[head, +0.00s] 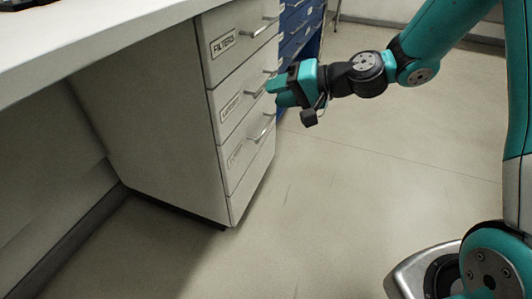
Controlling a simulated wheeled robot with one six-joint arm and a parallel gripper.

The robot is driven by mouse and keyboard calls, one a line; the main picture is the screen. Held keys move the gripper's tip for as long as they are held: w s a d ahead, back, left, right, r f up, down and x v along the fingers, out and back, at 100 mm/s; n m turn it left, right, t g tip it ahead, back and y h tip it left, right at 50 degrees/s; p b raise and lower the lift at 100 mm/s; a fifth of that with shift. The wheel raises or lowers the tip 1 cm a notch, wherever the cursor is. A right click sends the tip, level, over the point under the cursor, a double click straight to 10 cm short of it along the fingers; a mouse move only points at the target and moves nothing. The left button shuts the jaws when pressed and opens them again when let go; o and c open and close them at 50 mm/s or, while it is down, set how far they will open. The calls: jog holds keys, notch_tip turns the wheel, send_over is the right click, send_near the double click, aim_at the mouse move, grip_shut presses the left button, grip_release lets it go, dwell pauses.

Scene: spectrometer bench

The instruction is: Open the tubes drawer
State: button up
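A white drawer cabinet (160,110) stands under the bench with labelled drawers stacked on its front, all flush. The top drawer (236,62) reads FILTERS. The labels of the middle drawer (240,119) and the lower drawer (236,168) are too blurred to read, so I cannot tell which is tubes. Each drawer has a metal bar handle. My gripper (272,94) points left at the cabinet front, close to the middle handle (254,91) and above the lower handle (266,131). Its fingers partly overlap this area; whether they touch a handle or are apart I cannot tell.
The white bench top (90,35) overhangs the cabinet at the upper left. A blue drawer cabinet (299,28) stands behind my gripper. The floor (320,200) in front of the drawers is clear.

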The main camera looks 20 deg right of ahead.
aim_at(266, 127)
jog(key=w+d+f+m+t+h+b, duration=0.1)
jog(key=w+d+f+m+t+b, duration=0.15)
jog(key=d+f+b, duration=0.4)
jog(key=w+d+f+m+t+h+b, duration=0.1)
jog(key=w+f+m+b, duration=0.15)
jog(key=f, duration=0.65)
jog(key=w+d+f+m+t+b, duration=0.2)
jog(key=d+f+m+b, duration=0.1)
jog(key=f+b, duration=0.4)
jog(key=shift+t+h, duration=0.3)
jog(key=shift+t, duration=0.05)
jog(key=shift+d+f+b+x, duration=0.15)
jog(key=shift+b+x, duration=0.6)
jog(key=shift+x, duration=2.15)
jog(key=shift+d+f+b+x, duration=0.2)
jog(key=shift+b+x, duration=0.6)
jog(key=shift+x, duration=2.15)
jog(key=shift+a+f+b+x, duration=0.15)
jog(key=shift+b+x, duration=0.6)
jog(key=shift+x, duration=2.15)
jog(key=shift+w+d, duration=0.1)
grip_shut()
